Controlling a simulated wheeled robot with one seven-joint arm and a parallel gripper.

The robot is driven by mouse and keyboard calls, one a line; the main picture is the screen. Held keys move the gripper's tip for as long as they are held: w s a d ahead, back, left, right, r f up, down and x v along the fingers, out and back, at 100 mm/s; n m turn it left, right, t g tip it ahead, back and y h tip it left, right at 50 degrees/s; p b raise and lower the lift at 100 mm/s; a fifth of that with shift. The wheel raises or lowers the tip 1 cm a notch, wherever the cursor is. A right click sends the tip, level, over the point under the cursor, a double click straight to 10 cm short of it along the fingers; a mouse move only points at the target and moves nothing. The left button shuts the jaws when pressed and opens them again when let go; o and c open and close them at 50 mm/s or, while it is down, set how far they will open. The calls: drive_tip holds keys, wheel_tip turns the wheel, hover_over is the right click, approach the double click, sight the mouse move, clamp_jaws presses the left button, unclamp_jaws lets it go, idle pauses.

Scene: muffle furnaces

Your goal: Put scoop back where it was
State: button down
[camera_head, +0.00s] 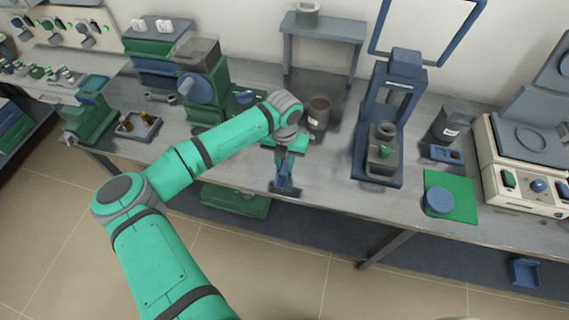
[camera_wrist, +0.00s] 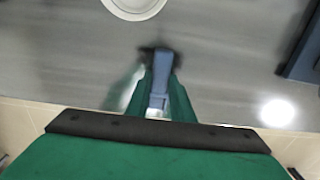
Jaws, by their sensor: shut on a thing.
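My gripper (camera_head: 285,160) hangs at the front part of the grey bench, left of the blue press. Its green fingers (camera_wrist: 158,72) are shut on a blue-grey piece that I take to be the scoop (camera_head: 283,182). The scoop's blue part also shows between the fingers in the wrist view (camera_wrist: 159,84). Its lower end lies close over the bench top near the front edge; I cannot tell whether it touches. The fingers hide part of the scoop.
A blue press (camera_head: 398,85) with a dark pot (camera_head: 382,138) stands to the right, then a green mat (camera_head: 462,205) with a blue round lid (camera_head: 438,201). A green machine (camera_head: 205,85) stands left. A grey raised shelf (camera_head: 325,27) is behind. The bench front between is mostly clear.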

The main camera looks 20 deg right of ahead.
drive_tip(key=shift+f, duration=0.1)
drive_tip(key=c, duration=1.5)
unclamp_jaws()
drive_tip(key=shift+c, duration=0.2)
